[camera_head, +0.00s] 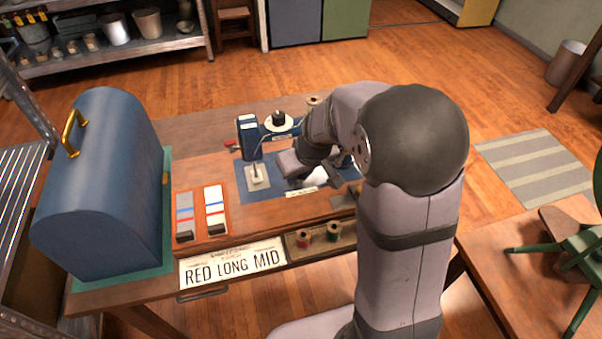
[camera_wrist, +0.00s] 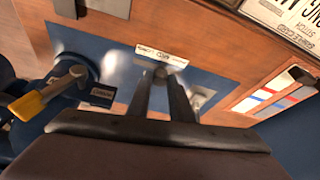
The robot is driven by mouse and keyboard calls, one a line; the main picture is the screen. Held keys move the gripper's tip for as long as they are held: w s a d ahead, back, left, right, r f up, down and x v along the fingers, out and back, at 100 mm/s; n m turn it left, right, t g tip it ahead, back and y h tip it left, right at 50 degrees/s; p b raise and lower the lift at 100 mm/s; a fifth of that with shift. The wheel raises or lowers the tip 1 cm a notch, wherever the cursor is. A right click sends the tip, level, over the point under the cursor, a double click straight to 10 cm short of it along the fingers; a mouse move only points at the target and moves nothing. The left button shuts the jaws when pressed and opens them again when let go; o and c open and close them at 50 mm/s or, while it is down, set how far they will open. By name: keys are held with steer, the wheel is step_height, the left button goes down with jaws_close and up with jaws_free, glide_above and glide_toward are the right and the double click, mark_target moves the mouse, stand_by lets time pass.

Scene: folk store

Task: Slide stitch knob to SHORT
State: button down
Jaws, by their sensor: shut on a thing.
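In the wrist view, my gripper (camera_wrist: 160,80) has its two fingers close together around a small, rounded grey knob (camera_wrist: 159,71), which I take to be the stitch knob. The fingers hide most of it. A white label strip (camera_wrist: 162,55) with small dark lettering lies just beyond the fingertips; I cannot read the knob's setting. In the head view, the label (camera_head: 301,191) shows on the front of the blue sewing machine (camera_head: 279,128), and my arm hides the knob and fingertips.
A sign (camera_head: 233,263) reading "RED LONG MID" hangs at the table's front. A yellow-tipped lever (camera_wrist: 45,96) is left of my fingers in the wrist view. A blue domed cover (camera_head: 98,185), stitch sample cards (camera_head: 202,213) and thread spools (camera_head: 318,237) are nearby.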

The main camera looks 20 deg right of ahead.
steer(key=a, duration=0.2)
steer(key=shift+a+p, duration=0.35)
steer(key=shift+p, duration=0.05)
steer(key=c, duration=1.6)
jaws_free()
steer(key=shift+a, duration=0.1)
steer(key=shift+r, duration=0.1)
steer(key=shift+v, duration=3.6)
